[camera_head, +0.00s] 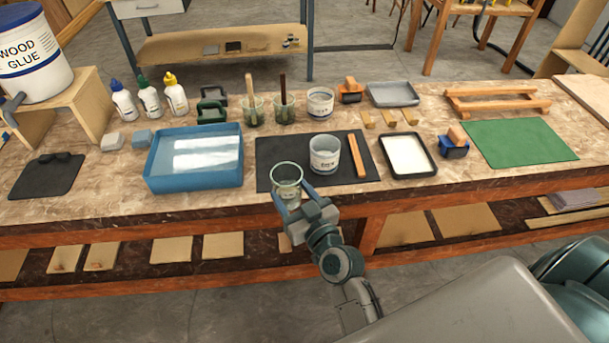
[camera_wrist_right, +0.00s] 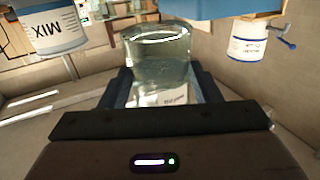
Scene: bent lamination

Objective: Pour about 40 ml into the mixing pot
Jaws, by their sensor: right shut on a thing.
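My right gripper (camera_head: 293,196) is shut on a clear glass beaker (camera_head: 286,174) at the front edge of the dark mat. In the right wrist view the beaker (camera_wrist_right: 158,58) sits between the fingers (camera_wrist_right: 157,90), with clear contents and a small label. It looks about upright; its fill level is hard to read. The mixing pot (camera_head: 325,155) is a whitish pot with a dark label, standing on the mat right of and behind the beaker. A pot marked MIX (camera_wrist_right: 55,30) shows in the wrist view, apart from the beaker. My left gripper is not in view.
A blue water tray (camera_head: 150,172) lies left of the dark mat (camera_head: 270,150). A wooden stick (camera_head: 357,155) lies right of the pot, then a black-rimmed tray (camera_head: 434,168). Behind stand jars with brushes (camera_head: 253,110) and a white tub (camera_head: 320,102).

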